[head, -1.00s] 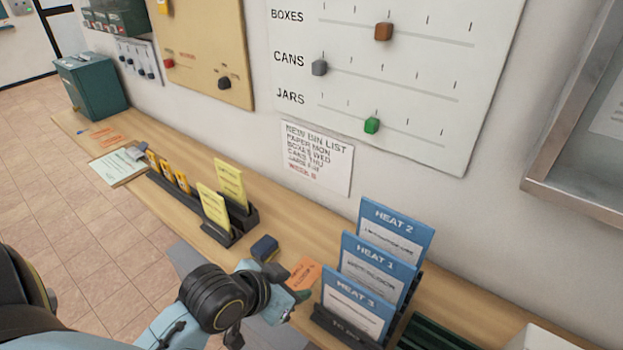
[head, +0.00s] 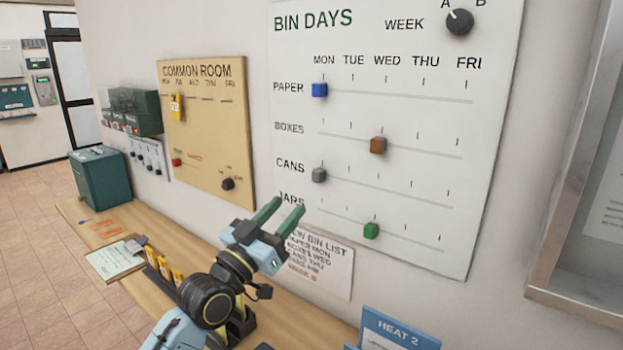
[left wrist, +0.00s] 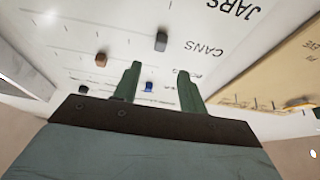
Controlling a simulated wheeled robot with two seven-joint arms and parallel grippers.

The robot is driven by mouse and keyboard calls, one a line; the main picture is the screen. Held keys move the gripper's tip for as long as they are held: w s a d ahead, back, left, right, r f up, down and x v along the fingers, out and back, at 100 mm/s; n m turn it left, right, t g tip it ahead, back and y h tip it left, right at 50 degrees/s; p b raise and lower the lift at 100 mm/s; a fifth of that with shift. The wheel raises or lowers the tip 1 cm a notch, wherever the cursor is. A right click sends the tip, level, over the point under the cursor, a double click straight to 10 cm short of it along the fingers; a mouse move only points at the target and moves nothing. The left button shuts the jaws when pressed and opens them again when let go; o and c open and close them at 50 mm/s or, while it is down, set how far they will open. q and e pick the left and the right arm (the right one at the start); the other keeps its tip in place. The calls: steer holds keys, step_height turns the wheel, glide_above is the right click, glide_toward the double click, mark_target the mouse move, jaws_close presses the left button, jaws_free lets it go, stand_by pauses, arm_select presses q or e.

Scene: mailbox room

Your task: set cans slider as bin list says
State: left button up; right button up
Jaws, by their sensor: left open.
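The cans slider is a grey knob (head: 319,175) at the left, MON end of the CANS row on the white BIN DAYS board (head: 490,120). It also shows in the left wrist view (left wrist: 161,41), beyond the fingertips. The bin list note (head: 325,270) is on the wall below the board, partly hidden by my gripper; it reads CANS THU. My left gripper (head: 290,204) is open and empty, with its green fingers pointing up, just below and left of the cans knob in the head view and apart from it. My right gripper is not in view.
Nearby knobs are blue PAPER (head: 319,90) at MON, brown BOXES (head: 378,145) at WED and green JARS (head: 371,230) around WED. A week dial (head: 460,21) points towards A. The tan COMMON ROOM board (head: 207,125) hangs left. The counter (head: 330,325) holds cards below.

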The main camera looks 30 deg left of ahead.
mark_target(315, 177)
arm_select(q)
steer(key=p+x, duration=0.1)
steer(key=x, duration=0.8)
steer(key=shift+w, duration=0.3)
jaws_close()
steer(key=shift+d, duration=0.1)
